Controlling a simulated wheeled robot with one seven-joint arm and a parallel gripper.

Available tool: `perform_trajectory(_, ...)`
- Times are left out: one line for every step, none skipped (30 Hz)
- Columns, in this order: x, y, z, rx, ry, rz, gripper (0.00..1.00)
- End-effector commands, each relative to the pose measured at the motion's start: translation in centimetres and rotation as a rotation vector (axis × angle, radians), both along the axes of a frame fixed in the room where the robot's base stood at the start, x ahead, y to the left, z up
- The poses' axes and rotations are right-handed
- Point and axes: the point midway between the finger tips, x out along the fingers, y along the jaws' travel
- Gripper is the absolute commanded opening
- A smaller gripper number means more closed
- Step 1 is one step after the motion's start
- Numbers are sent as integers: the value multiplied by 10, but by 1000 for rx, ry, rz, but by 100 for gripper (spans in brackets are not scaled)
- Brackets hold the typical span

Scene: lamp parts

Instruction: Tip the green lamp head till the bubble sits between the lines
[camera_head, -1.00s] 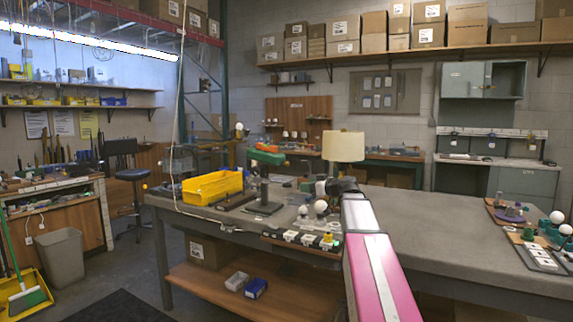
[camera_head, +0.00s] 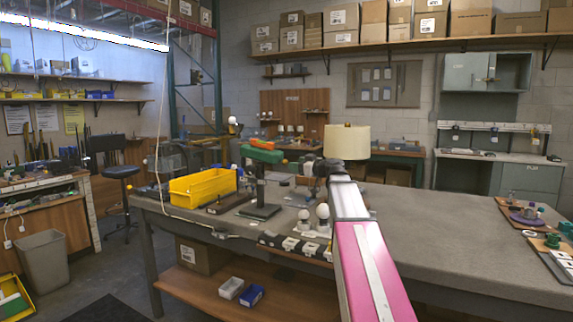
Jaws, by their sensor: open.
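The green lamp head (camera_head: 262,154) sits on top of a dark upright post with a flat base (camera_head: 259,211) on the workbench. My gripper (camera_head: 311,168), at the far end of my pink and white arm, is open, to the right of the lamp head and slightly lower in the picture. It looks apart from the head. Its fingertips are small and hard to separate from the clutter behind.
A yellow bin (camera_head: 203,187) stands left of the lamp post. White bulbs (camera_head: 323,212) and a row of small parts (camera_head: 295,245) lie at the bench's front edge. A cream lampshade (camera_head: 346,142) stands behind my arm.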

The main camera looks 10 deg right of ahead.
Motion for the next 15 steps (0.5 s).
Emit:
perform_trajectory(10, 7, 0, 0, 0, 2, 54)
perform_trajectory(14, 10, 0, 1, 1, 1, 54)
perform_trajectory(19, 14, 0, 1, 1, 1, 54)
perform_trajectory(23, 18, 0, 1, 1, 1, 54)
perform_trajectory(26, 21, 0, 1, 1, 2, 54)
perform_trajectory(30, 25, 0, 1, 1, 1, 54)
perform_trajectory(33, 27, 0, 1, 1, 0, 54)
perform_trajectory(36, 30, 0, 1, 1, 0, 54)
perform_trajectory(39, 32, 0, 1, 1, 0, 54)
perform_trajectory(41, 34, 0, 1, 1, 0, 54)
perform_trajectory(43, 36, 0, 1, 1, 0, 54)
perform_trajectory(44, 38, 0, 1, 1, 0, 54)
perform_trajectory(45, 39, 0, 1, 1, 0, 54)
perform_trajectory(46, 40, 0, 1, 1, 0, 54)
perform_trajectory(47, 41, 0, 1, 1, 0, 54)
